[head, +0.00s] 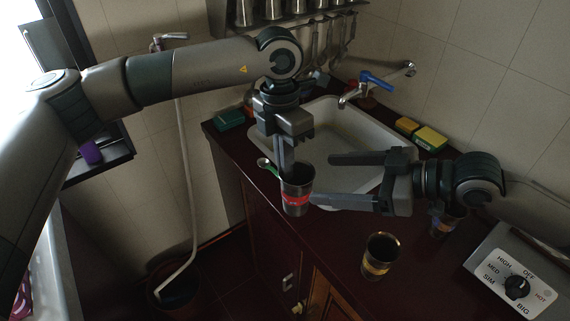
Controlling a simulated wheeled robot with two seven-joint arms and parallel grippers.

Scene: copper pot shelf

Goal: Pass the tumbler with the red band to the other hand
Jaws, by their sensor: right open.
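The tumbler with the red band (296,199) is a dark metal cup, upright near the counter's front edge. My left gripper (287,168) points down from above with its fingers close together at the tumbler's rim, and it appears shut on it. The fingertips are partly hidden at the rim. I cannot tell whether the tumbler's base touches the counter. My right gripper (323,180) is open and empty, coming from the right with its fingers pointing at the tumbler. Its lower fingertip is close to the tumbler's right side.
A tumbler with a yellow band (378,266) stands on the dark counter (335,245). Another cup (446,224) is partly hidden behind my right arm. The white sink (335,125) lies behind the grippers. A control panel (535,300) is at the right, sponges (430,138) at the back.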

